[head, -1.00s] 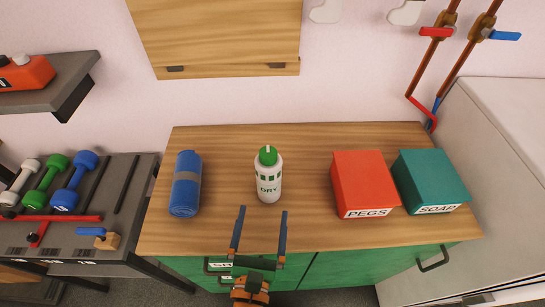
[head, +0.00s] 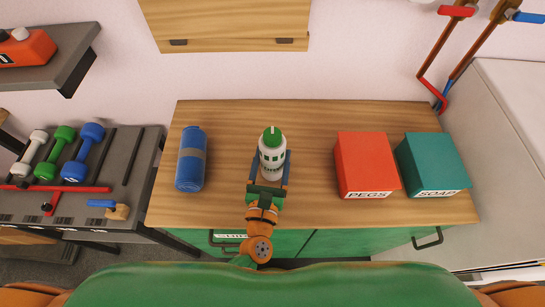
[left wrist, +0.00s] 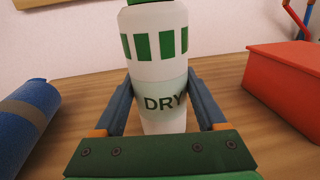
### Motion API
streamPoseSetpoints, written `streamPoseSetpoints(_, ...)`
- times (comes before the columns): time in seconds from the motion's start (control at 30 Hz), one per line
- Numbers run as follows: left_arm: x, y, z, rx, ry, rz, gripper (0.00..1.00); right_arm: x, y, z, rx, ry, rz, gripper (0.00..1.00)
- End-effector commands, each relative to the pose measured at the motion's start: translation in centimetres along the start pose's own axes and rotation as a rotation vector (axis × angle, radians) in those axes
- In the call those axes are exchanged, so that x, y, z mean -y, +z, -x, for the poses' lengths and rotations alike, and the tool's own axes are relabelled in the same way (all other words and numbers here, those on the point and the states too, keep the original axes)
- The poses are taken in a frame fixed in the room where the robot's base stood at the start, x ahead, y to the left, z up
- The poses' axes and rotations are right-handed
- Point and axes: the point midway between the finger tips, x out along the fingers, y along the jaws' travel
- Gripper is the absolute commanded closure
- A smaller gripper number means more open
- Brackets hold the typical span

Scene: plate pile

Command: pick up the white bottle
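The white bottle (head: 272,155) has a green cap, a row of green squares and a label reading DRY. It stands upright on the wooden worktop, between the blue roll and the red box. My left gripper (head: 272,168) is at the bottle from the near side, one finger along each side of it. In the left wrist view the bottle (left wrist: 160,75) fills the middle between the fingers (left wrist: 160,105). Their tips look close to or against its sides; I cannot tell whether they press on it. The cap top is cut off there. My right gripper is not in view.
A blue roll (head: 191,160) lies to the left of the bottle. A red PEGS box (head: 366,163) and a teal SOAP box (head: 432,162) stand to the right. The wooden worktop (head: 310,125) is bare behind the bottle. A wooden wall cabinet (head: 225,18) hangs above.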

Motion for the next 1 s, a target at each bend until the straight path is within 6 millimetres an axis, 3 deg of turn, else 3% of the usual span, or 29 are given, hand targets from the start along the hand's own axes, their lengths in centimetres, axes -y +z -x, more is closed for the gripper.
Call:
streamPoseSetpoints(0.03,0.0,0.0,0.0,0.001,0.0,0.0,0.51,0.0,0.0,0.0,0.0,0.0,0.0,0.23)
streamPoseSetpoints(0.2,0.0,0.1,0.0,0.001,0.001,-0.001,0.97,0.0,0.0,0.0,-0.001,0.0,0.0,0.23)
streamPoseSetpoints(0.23,0.0,0.1,0.0,0.001,0.001,-0.001,1.0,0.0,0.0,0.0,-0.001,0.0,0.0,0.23)
streamPoseSetpoints(0.53,0.0,0.5,0.0,0.003,0.001,-0.001,1.0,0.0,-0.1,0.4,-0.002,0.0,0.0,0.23)
streamPoseSetpoints(0.73,0.0,4.3,0.0,0.005,0.001,0.001,1.0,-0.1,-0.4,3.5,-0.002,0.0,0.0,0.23)
streamPoseSetpoints(0.97,0.8,10.7,5.1,0.0,-0.002,0.001,1.0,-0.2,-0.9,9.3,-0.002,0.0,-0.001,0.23)
streamPoseSetpoints(1.0,1.0,10.1,6.5,0.0,-0.001,0.001,1.0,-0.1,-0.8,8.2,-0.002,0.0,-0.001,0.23)
